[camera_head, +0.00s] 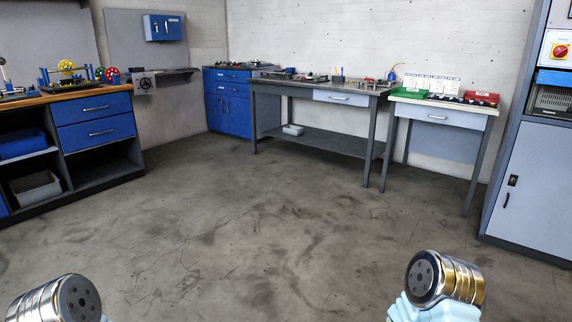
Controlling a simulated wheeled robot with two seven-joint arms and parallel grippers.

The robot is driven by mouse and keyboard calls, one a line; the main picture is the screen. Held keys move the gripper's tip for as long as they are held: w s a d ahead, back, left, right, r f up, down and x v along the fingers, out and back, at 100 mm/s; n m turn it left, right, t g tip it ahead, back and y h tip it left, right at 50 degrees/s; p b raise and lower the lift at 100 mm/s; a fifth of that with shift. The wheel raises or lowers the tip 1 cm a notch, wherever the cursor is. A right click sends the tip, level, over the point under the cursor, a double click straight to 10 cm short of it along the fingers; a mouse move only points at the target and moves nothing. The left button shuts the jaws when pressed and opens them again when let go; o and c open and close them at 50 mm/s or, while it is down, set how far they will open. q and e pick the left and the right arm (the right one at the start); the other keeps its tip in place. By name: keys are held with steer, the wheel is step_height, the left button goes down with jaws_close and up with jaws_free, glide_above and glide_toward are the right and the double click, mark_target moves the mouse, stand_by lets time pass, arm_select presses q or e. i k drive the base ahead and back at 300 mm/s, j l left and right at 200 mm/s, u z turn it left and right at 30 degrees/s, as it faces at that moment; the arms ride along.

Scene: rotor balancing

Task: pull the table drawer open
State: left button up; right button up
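Two tables with a drawer each stand at the back. The long grey workbench (262,86) has a light grey drawer (342,98) under its top, toward its right end. The smaller table (482,110) to its right has a wide pale drawer (437,116) with a bar handle. Both drawers look shut. Which one is the table drawer I cannot tell. Parts of both my arms show at the bottom left and bottom right edges, far from the tables. Neither gripper shows.
Bare concrete floor (240,220) lies open between me and the tables. A blue cabinet (228,112) stands at the back, a wooden-topped bench with blue drawers (95,108) at the left, a tall grey cabinet (540,180) at the right. Green (408,93) and red (481,98) bins sit on the smaller table.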

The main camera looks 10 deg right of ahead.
mark_target(350, 94)
steer(key=i+l+z, duration=0.35)
steer(key=i, duration=0.4)
steer(key=i+z, duration=0.3)
steer(key=i, duration=0.4)
